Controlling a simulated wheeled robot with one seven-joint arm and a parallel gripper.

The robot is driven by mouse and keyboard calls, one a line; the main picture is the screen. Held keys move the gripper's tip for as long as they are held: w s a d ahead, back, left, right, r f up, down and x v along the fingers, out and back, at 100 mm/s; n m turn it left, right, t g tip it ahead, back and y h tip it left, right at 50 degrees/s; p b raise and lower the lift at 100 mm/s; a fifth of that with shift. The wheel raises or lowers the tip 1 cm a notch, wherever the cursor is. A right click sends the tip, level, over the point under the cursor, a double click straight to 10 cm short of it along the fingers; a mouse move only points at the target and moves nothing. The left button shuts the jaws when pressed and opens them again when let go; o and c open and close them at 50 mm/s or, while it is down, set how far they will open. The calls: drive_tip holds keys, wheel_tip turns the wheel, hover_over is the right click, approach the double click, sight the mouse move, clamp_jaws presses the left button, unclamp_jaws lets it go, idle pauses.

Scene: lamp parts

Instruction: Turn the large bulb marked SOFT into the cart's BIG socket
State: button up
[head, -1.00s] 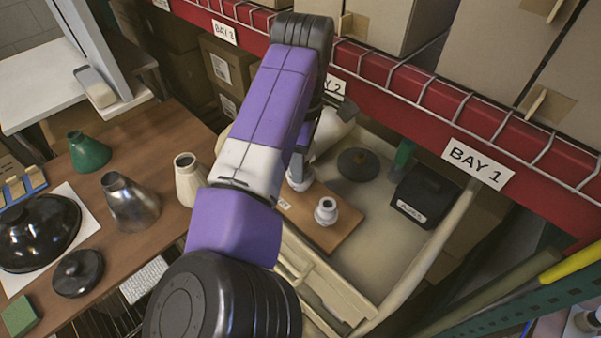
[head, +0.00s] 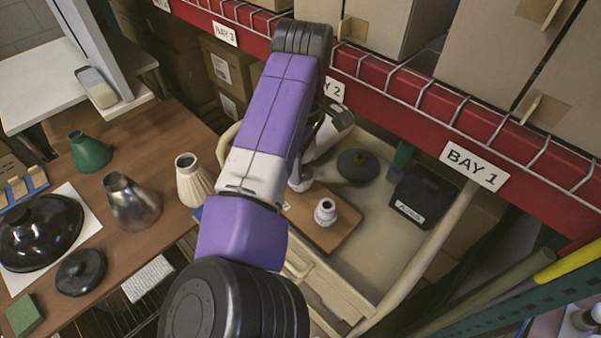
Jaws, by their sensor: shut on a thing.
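My gripper (head: 338,113) is at the far end of my purple and white arm, over the cart, and mostly hidden behind the arm. It is shut on a pale rounded thing, which looks like the large bulb (head: 324,140); the SOFT mark cannot be read. The cart (head: 376,243) is a beige tray holding a wooden board (head: 338,236). One white socket (head: 325,212) stands upright and empty on the board. A second white socket (head: 301,181) is partly hidden by my arm, below the held bulb. I cannot tell whether bulb and socket touch. No socket label is readable.
A dark round disc (head: 358,166) and a black box (head: 423,196) lie in the cart. The red shelf (head: 400,95) with boxes runs close behind. A brown table (head: 150,225) at left holds a cream ribbed shade (head: 193,181), a metal shade (head: 131,203) and a green shade (head: 90,151).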

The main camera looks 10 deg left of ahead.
drive_tip(key=m, duration=0.2)
drive_tip(key=m+p, duration=0.1)
drive_tip(key=m, duration=0.2)
drive_tip(key=shift+s+f, duration=0.15)
drive_tip(key=shift+f, duration=0.05)
drive_tip(key=m+p, duration=0.1)
drive_tip(key=m, duration=0.2)
drive_tip(key=shift+m, duration=0.4)
drive_tip(key=m, duration=0.3)
drive_tip(key=shift+a, duration=0.1)
drive_tip(key=m+p, duration=0.1)
drive_tip(key=m, duration=0.3)
drive_tip(key=shift+m, duration=0.3)
drive_tip(key=shift+a+m, duration=0.15)
drive_tip(key=shift+m, duration=1.05)
